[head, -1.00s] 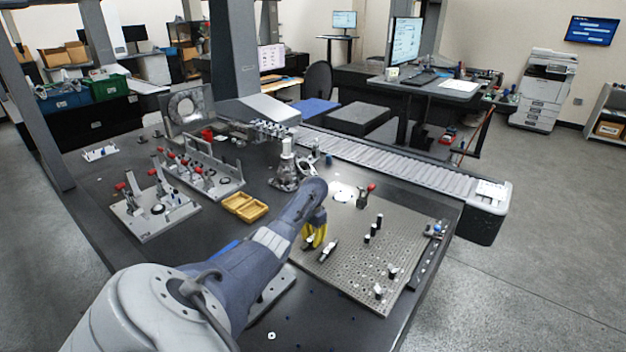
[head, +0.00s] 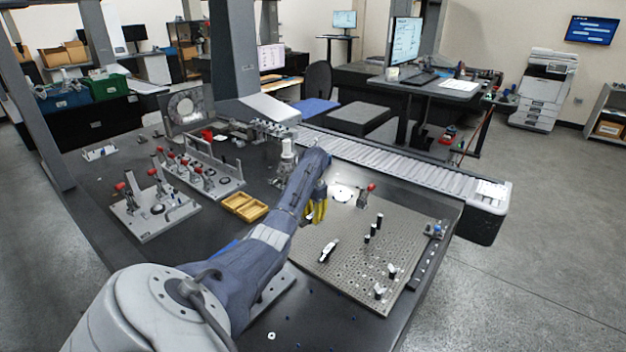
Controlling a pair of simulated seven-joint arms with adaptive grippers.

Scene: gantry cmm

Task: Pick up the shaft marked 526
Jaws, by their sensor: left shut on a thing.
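My left gripper (head: 315,214), with yellow fingers, is above the left back part of the perforated grey plate (head: 345,275). It is shut on a small dark shaft (head: 309,219), mostly hidden by the fingers; no number on it can be read. Several dark shafts with light ends stand on the plate, such as one in the middle (head: 373,230) and one at the right (head: 392,271). A black and white piece (head: 328,251) lies tilted near the plate's left side. The markings are too small to read. My right gripper is not in view.
A yellow-brown tray (head: 245,207) sits left of my arm. Fixtures with red-handled clamps (head: 155,207) stand farther left. A red-tipped clamp (head: 366,195) stands at the plate's back edge. A roller conveyor (head: 400,165) runs behind. The plate's front left is largely clear.

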